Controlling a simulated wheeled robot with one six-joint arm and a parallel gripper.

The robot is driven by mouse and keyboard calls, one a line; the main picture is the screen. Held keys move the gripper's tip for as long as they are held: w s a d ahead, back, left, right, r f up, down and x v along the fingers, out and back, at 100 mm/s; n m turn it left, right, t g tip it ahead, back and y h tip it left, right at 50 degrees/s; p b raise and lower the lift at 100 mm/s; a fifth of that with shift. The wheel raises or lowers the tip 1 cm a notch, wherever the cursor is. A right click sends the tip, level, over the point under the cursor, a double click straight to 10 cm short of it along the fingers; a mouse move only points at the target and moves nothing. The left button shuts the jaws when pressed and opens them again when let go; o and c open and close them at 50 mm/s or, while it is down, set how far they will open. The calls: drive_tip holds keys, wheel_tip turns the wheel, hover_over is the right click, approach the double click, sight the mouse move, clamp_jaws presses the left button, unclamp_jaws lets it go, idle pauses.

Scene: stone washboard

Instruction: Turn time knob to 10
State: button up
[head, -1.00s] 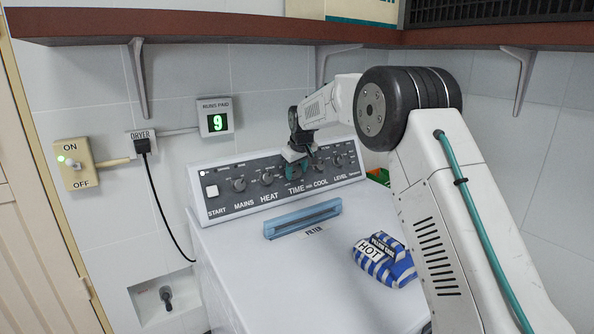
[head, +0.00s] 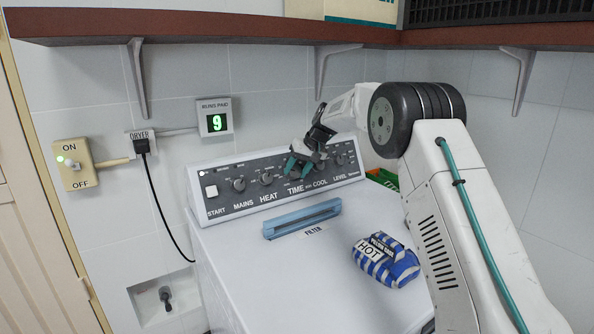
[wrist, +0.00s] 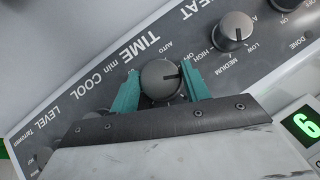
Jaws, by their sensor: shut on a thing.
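The TIME knob (wrist: 158,78) is a round dark grey knob on the dryer's control panel (head: 225,200), above the word TIME. In the wrist view my gripper (wrist: 161,86) has its two teal fingers on opposite sides of the knob, shut on it. The knob's dark pointer line faces right in that view, toward one finger. The scale numbers around the knob are hidden or too small to read. In the head view my gripper (head: 299,167) is at the panel and largely hides the knob.
The HEAT knob (wrist: 235,27) is close beside my gripper. The blue filter handle (head: 302,218) and a blue-and-white HOT bag (head: 386,262) are on the dryer top. A green-lit 9 shows on the RUNS PAID box (head: 215,123). A brown shelf (head: 200,29) runs above.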

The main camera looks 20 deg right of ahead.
drive_tip(key=shift+m, duration=0.3)
idle(0.4)
drive_tip(key=o, duration=1)
drive_tip(key=v, duration=0.7)
drive_tip(key=shift+s+d+r, duration=0.15)
drive_tip(key=shift+d+r, duration=0.1)
drive_tip(key=shift+d, duration=0.1)
